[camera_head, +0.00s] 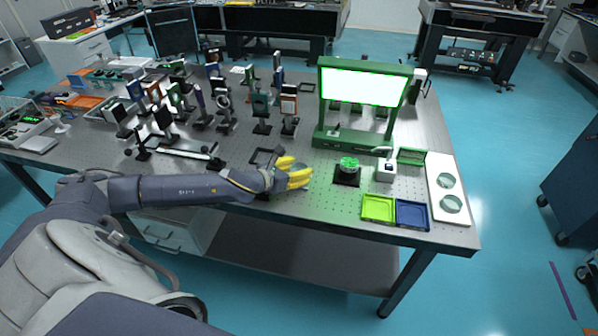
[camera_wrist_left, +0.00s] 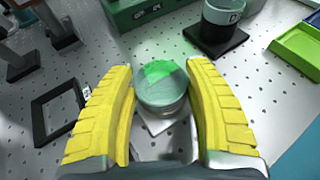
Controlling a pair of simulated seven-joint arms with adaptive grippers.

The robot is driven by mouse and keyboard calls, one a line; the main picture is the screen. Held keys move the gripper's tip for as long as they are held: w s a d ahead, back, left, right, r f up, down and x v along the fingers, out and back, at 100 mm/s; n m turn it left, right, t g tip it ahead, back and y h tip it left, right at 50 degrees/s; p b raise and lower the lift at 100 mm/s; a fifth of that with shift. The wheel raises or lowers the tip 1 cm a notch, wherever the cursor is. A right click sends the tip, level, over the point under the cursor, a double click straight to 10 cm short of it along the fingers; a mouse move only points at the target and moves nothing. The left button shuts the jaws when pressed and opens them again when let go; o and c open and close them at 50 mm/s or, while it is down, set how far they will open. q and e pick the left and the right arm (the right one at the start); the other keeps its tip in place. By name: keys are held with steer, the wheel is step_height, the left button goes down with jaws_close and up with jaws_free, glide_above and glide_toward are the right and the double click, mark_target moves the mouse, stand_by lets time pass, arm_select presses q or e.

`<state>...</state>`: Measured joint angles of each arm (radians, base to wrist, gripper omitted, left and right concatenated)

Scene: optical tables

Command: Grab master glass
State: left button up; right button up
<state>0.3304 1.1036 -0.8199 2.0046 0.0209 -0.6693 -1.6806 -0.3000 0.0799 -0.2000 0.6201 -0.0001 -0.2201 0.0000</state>
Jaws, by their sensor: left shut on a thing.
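My left gripper (camera_head: 294,177) reaches over the front middle of the optical table, its yellow fingers pointing right. In the left wrist view the two yellow fingers (camera_wrist_left: 163,95) are closed on the sides of a round, clear glass disc (camera_wrist_left: 162,90), which I take to be the master glass. The disc's face has a green patch at its upper part. A white card-like piece (camera_wrist_left: 160,125) shows below the disc; whether the disc touches it I cannot tell. My right gripper is in neither view.
A black stand with a green-lit top (camera_head: 348,165) is right of the gripper. Optical mounts crowd the left.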

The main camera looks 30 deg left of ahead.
arm_select(q)
steer(key=c, duration=0.4)
